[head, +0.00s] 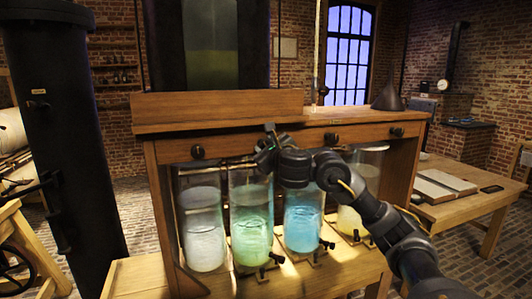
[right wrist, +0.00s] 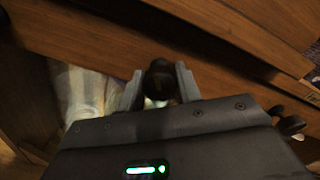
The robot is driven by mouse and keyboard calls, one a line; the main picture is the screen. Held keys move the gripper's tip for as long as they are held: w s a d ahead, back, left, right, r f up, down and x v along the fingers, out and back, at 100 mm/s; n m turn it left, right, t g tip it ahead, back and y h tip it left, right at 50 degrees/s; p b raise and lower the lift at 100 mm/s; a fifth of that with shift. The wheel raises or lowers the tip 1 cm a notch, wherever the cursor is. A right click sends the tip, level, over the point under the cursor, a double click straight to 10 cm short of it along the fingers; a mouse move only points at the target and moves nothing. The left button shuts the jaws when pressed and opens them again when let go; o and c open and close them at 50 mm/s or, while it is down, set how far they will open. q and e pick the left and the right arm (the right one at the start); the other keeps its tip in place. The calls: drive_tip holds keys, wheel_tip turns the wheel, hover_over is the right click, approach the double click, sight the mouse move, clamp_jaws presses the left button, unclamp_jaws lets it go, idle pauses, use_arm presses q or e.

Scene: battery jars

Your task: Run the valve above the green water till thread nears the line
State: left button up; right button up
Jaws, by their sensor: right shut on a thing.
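The jar of green water (head: 251,238) stands second from the left in the wooden cabinet. My right gripper (head: 268,146) is at the cabinet's front rail, above this jar. In the right wrist view its two fingers sit on either side of a dark round valve knob (right wrist: 158,80), shut on it. In the head view the gripper hides this knob. The thread and the line cannot be made out in either view. My left gripper is not in view.
Other jars hold whitish water (head: 204,243), blue water (head: 303,230) and pale yellowish water (head: 349,222). Similar knobs sit on the rail at the left (head: 198,152) and right (head: 331,139). Small black taps (head: 277,258) stick out below. A wooden table (head: 465,205) stands at the right.

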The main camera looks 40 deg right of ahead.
drive_tip(key=shift+f+n+b, duration=0.1)
drive_tip(key=shift+n+b, duration=0.5)
drive_tip(key=shift+n, duration=0.9)
idle(6.5)
